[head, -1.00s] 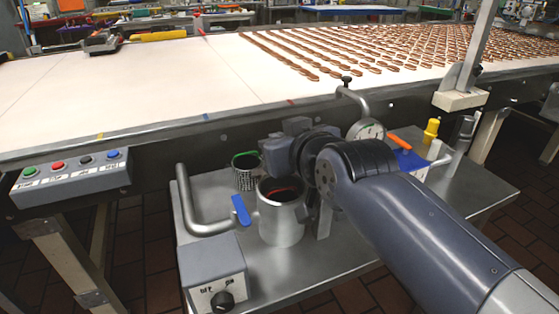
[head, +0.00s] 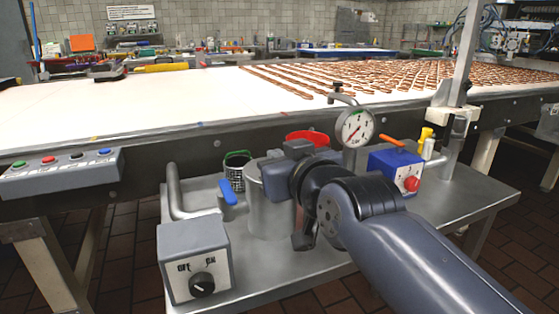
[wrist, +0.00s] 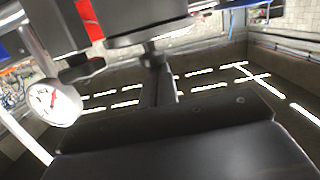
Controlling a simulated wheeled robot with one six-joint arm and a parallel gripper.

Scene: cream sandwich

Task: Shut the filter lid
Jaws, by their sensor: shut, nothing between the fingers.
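The filter housing, a grey metal cylinder (head: 268,212), stands on the steel shelf in the head view. My arm hides its upper right part, and the inside of its mouth does not show. A round red-edged piece (head: 307,136), which may be the raised lid, shows behind my gripper; its hinge is hidden. My gripper (head: 281,177) is shut and empty, in front of the upper right of the housing. I cannot tell whether it touches anything. In the wrist view a red edge (wrist: 90,19) shows at the upper left, beside dark metal parts close to the camera.
A pressure gauge (head: 356,127) stands behind my arm. A blue box with a red knob (head: 410,184) is to the right. A blue-handled pipe (head: 228,192) and a switch box (head: 195,260) are left of the housing. A conveyor (head: 150,100) runs behind.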

